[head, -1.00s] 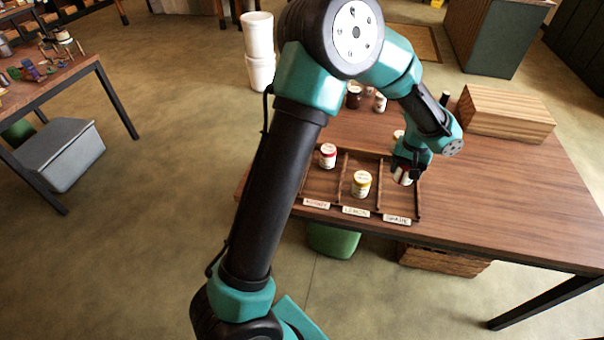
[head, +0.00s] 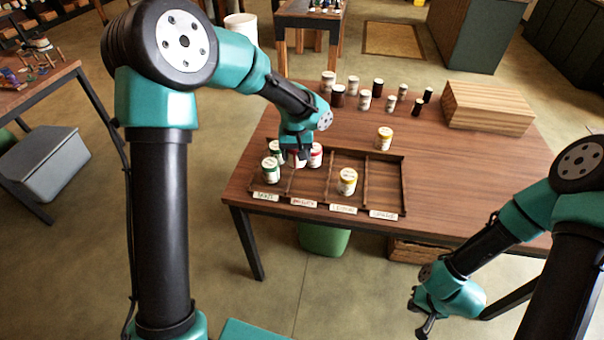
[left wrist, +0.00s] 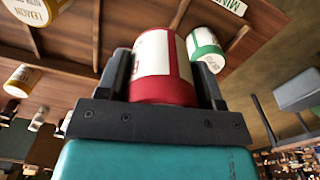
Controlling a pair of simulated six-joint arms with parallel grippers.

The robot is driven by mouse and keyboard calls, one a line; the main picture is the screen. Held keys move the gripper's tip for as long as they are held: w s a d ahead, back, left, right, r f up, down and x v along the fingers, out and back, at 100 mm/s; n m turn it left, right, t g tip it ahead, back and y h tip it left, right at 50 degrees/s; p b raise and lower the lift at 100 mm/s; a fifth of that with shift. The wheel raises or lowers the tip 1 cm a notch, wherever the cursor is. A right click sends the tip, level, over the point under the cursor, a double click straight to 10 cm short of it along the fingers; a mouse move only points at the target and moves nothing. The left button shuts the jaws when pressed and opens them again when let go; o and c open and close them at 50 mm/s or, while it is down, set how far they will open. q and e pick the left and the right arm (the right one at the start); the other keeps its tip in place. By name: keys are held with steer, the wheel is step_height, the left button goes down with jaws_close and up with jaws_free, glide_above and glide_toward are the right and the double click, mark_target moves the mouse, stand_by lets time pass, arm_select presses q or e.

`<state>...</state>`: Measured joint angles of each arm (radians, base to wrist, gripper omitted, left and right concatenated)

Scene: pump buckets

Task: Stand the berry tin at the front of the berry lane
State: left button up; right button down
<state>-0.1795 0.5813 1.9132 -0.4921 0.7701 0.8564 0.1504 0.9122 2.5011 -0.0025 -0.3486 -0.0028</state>
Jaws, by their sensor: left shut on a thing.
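My left gripper (head: 297,145) is shut on a white-labelled tin with a red end, the berry tin (left wrist: 163,72). The berry label (head: 303,202) is on the front edge of the lane tray (head: 375,207). My right gripper (head: 424,312) is empty, its fingers apart, off the table's front edge.
Green-lidded tins (head: 270,170) stand in the leftmost lane, close to the held tin. A lemon tin (head: 347,181) stands in the lemon lane; another yellow-lidded tin (head: 384,138) is behind the tray. Several jars stand at the back beside a wooden box (head: 490,107). The rightmost lane looks empty.

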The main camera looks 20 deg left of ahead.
arm_select(q)
steer(key=shift+d, duration=0.1)
steer(key=shift+s+d+f+n, duration=0.2)
steer(key=shift+s+f+n, duration=0.05)
steer(key=shift+s+n, duration=0.05)
steer(key=s+d+f+n, duration=0.6)
steer(key=s+d+n, duration=0.1)
steer(key=s, duration=0.5)
steer(key=shift+f+n, duration=0.2)
steer(key=shift+n, duration=0.3)
steer(key=w+a, duration=0.1)
steer(key=w, duration=0.4)
steer(key=w+a+f, duration=0.1)
steer(key=w, duration=0.3)
steer(key=w+a, duration=0.2)
steer(key=w, duration=0.3)
steer(key=shift+w+a+f, duration=0.1)
steer(key=shift+w+f, duration=0.1)
steer(key=shift+w, duration=0.1)
steer(key=shift+w, duration=0.1)
steer(key=shift+w+a, duration=0.15)
steer(key=shift+w, duration=0.2)
steer(key=shift+f, duration=1.8)
steer(key=shift+f, duration=0.15)
